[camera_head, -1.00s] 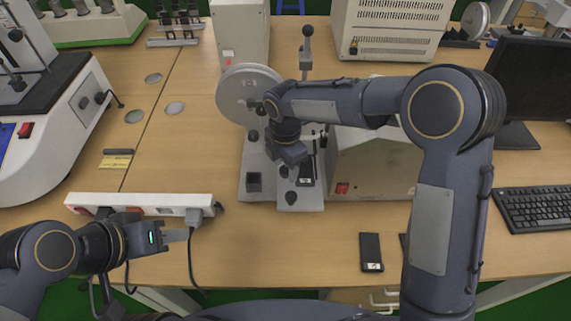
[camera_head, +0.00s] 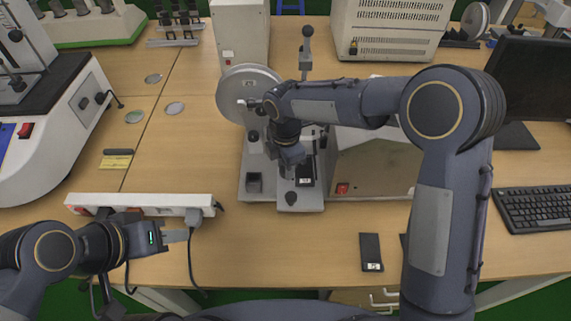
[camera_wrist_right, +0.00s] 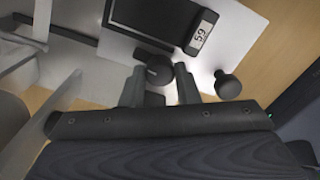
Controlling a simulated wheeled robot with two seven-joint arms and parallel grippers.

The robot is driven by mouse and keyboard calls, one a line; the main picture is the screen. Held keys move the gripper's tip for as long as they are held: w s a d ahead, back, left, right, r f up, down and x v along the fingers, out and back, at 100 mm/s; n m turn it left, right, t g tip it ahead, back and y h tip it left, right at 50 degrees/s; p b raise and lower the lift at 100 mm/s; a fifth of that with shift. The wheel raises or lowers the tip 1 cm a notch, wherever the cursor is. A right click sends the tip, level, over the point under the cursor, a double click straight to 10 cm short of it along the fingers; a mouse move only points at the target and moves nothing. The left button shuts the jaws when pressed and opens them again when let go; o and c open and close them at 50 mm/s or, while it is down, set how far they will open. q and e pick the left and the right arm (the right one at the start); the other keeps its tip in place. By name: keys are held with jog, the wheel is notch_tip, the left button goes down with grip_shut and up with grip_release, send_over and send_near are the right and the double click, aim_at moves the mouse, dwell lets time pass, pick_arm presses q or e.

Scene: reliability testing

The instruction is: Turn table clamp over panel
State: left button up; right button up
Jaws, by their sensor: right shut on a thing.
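The testing machine (camera_head: 256,185) stands mid-table with a large grey disc at its upper left. A dark flat panel with a small white label (camera_head: 306,181) lies on its light base plate; in the right wrist view the panel (camera_wrist_right: 178,22) shows a "59" label. My right gripper (camera_head: 291,160) points down beside the panel's left edge. In the right wrist view its fingers (camera_wrist_right: 158,90) are shut on a round black clamp knob (camera_wrist_right: 157,69) close to the panel. The clamp's arm is mostly hidden. My left gripper (camera_head: 183,235) is by the power strip, its finger gap unclear.
A white power strip (camera_head: 150,203) with a plugged cable lies front left. A dark phone-like device (camera_head: 371,252) lies front right. A beige box (camera_head: 375,165) stands right of the machine, partly behind my right arm.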

jog(key=m, duration=0.8)
jog(key=shift+m, duration=0.4)
jog(key=m, duration=0.4)
jog(key=shift+m, duration=1.8)
jog(key=o, duration=1)
jog(key=shift+c, duration=0.2)
jog(key=shift+r, duration=0.1)
